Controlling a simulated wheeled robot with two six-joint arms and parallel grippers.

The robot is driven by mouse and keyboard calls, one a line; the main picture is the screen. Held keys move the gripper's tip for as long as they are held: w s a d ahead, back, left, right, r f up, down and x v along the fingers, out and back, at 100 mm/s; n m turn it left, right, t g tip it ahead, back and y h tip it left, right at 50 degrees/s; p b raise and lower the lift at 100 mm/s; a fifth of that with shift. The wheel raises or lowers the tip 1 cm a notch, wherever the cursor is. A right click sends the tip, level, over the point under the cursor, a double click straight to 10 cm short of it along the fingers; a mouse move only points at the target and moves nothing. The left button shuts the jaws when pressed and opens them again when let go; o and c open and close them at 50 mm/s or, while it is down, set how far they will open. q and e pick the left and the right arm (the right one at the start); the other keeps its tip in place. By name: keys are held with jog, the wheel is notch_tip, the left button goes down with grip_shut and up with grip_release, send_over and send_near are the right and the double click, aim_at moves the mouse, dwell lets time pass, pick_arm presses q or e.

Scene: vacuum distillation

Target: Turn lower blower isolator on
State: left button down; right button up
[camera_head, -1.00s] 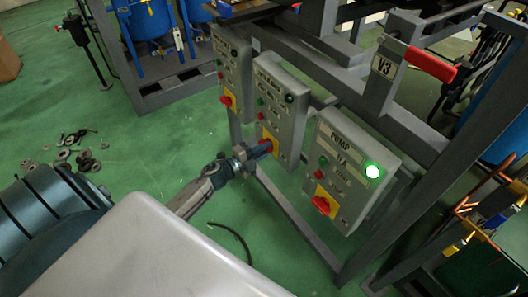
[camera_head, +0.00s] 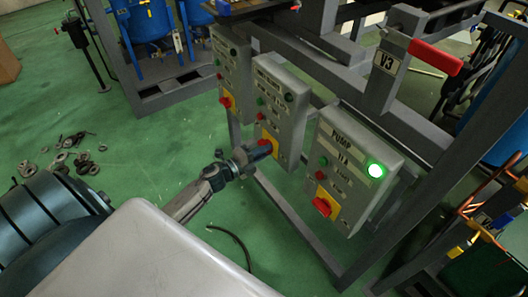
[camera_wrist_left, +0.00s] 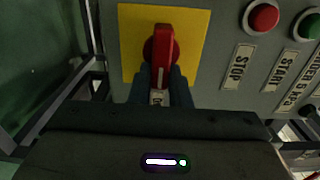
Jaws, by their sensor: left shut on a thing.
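The isolator is a red rotary knob (camera_wrist_left: 162,45) on a yellow plate (camera_wrist_left: 195,40) on a grey control box. In the wrist view its handle stands upright in the picture, in line with my fingers. My left gripper (camera_wrist_left: 162,84) is shut on the lower end of this handle, one dark finger on each side. In the head view, my left gripper (camera_head: 256,152) reaches from the left to the red knob on the middle box (camera_head: 282,110), partly hiding the knob. That box's label is too small to read. My right gripper is out of view.
A pump box (camera_head: 345,170) with a lit green lamp (camera_head: 375,170) and its own red knob (camera_head: 322,206) hangs to the right. Another box (camera_head: 231,70) hangs to the left. Grey frame beams and a red-handled valve lever (camera_head: 435,57) stand around. Green floor lies below.

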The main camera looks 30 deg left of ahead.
pick_arm(q)
jog(key=c, duration=1.4)
grip_release()
jog(key=shift+o, duration=0.2)
